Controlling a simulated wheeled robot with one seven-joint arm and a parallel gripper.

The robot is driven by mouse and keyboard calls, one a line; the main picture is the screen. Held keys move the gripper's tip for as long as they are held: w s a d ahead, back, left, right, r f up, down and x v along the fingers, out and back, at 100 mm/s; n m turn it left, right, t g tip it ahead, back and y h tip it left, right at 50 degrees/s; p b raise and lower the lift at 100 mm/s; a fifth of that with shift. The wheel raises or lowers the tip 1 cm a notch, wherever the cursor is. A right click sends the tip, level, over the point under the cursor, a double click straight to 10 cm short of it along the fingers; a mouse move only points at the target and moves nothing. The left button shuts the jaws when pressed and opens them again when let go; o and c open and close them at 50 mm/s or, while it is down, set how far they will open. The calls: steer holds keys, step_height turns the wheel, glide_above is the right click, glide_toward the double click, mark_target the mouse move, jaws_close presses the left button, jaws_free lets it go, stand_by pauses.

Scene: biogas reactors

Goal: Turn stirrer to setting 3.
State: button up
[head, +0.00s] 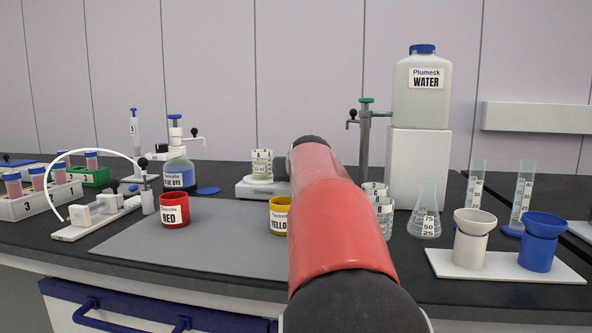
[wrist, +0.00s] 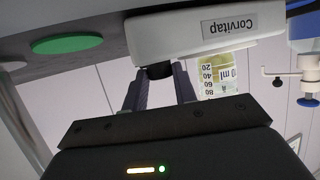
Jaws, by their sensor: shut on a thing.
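The stirrer is a low white unit, labelled Corvitap in the wrist view (wrist: 205,28), where it appears upside down. In the head view the stirrer (head: 250,188) stands at the back of the bench, partly hidden by my red arm. A graduated beaker (head: 262,163) of pale yellow liquid stands on it; the beaker (wrist: 222,74) also shows in the wrist view. My gripper (wrist: 159,76) is shut on the small black knob (wrist: 158,70) on the stirrer's front. My gripper is hidden behind my arm in the head view. The knob's setting cannot be read.
A blue dye bottle (head: 178,168) stands left of the stirrer. Red (head: 174,211) and yellow (head: 279,218) cups sit on the grey mat (head: 210,240). Several beakers, a flask (head: 425,215) and a water container (head: 421,90) stand to the right.

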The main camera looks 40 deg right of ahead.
steer(key=shift+w+a+f+m+g+h, duration=0.15)
steer(key=shift+m+g+h, duration=0.25)
steer(key=shift+m+h, duration=0.2)
steer(key=shift+w+a+m+g+h, duration=0.15)
steer(key=shift+m+g+h, duration=0.25)
steer(key=shift+m+h, duration=0.2)
steer(key=m+g+h+b, duration=0.1)
steer(key=m+g+b, duration=0.1)
steer(key=b, duration=0.1)
steer(key=shift+w+a+f+h, duration=0.15)
steer(key=shift+f+h, duration=0.05)
steer(key=shift+h, duration=0.2)
steer(key=m+g, duration=0.1)
steer(key=m+g+h+b, duration=0.1)
steer(key=shift+w+a+r+m, duration=0.1)
steer(key=shift+w+r+m, duration=0.1)
steer(key=shift+m, duration=0.1)
steer(key=shift+m+g+h, duration=0.4)
steer(key=shift+m+g, duration=0.5)
steer(key=shift+g, duration=0.5)
steer(key=o, duration=1)
steer(key=shift+c, duration=0.2)
